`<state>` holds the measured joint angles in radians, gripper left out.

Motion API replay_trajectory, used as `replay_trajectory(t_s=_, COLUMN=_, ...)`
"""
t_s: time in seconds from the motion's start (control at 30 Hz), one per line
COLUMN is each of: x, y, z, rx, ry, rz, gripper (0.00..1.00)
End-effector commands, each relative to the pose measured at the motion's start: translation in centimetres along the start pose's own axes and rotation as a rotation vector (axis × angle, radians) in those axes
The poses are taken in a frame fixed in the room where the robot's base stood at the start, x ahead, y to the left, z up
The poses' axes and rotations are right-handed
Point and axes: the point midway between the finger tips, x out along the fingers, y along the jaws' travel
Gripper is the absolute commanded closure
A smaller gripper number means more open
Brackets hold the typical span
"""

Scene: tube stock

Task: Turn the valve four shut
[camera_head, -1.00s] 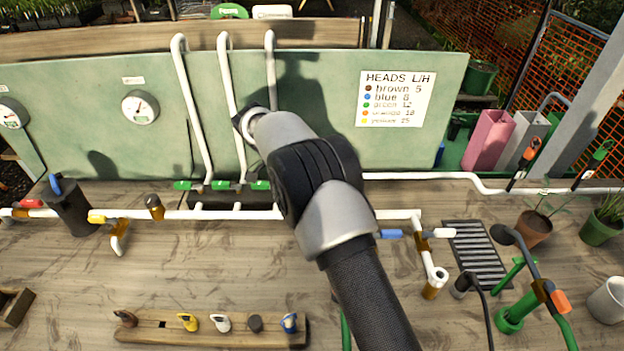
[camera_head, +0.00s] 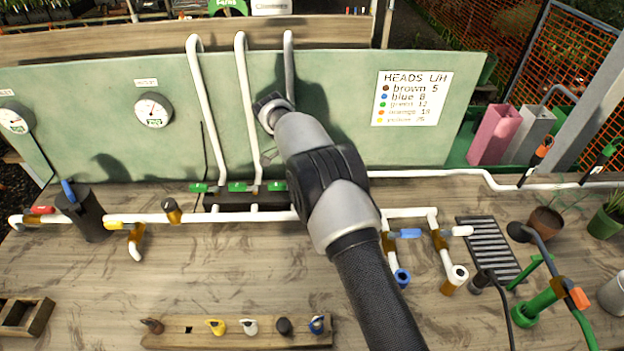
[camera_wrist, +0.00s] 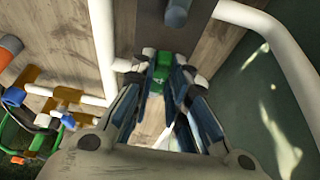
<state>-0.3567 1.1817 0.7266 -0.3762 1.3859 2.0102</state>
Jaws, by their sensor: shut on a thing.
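Three green valve handles show at the feet of the upright white pipes in the head view: a left one (camera_head: 198,188), a middle one (camera_head: 238,187) and a right one (camera_head: 277,186) close to my arm. No valve number is readable, so I cannot tell which is valve four. In the wrist view my gripper (camera_wrist: 166,76) is shut on a green handle (camera_wrist: 158,70), with a finger on each side. White pipe lies close by. In the head view my arm hides the gripper and the handle it holds.
A white pipe (camera_head: 155,218) runs along the wooden bench, with a yellow-handled outlet (camera_head: 136,240) and a blue handle (camera_head: 408,233). A green backboard (camera_head: 330,75) stands behind. A wooden holder (camera_head: 180,338) lies at the front.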

Motion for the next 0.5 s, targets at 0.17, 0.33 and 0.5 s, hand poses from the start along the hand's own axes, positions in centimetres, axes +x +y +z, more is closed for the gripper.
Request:
replay_trajectory(t_s=0.17, x=-0.06, y=-0.08, z=-0.06, rx=0.006, ry=-0.001, rz=-0.002, gripper=1.0)
replay_trajectory(t_s=0.33, x=-0.05, y=-0.08, z=-0.06, rx=0.005, ry=-0.002, rz=-0.002, gripper=0.77)
replay_trajectory(t_s=0.5, x=-0.03, y=-0.05, z=-0.04, rx=0.003, ry=-0.001, rz=-0.001, gripper=0.65)
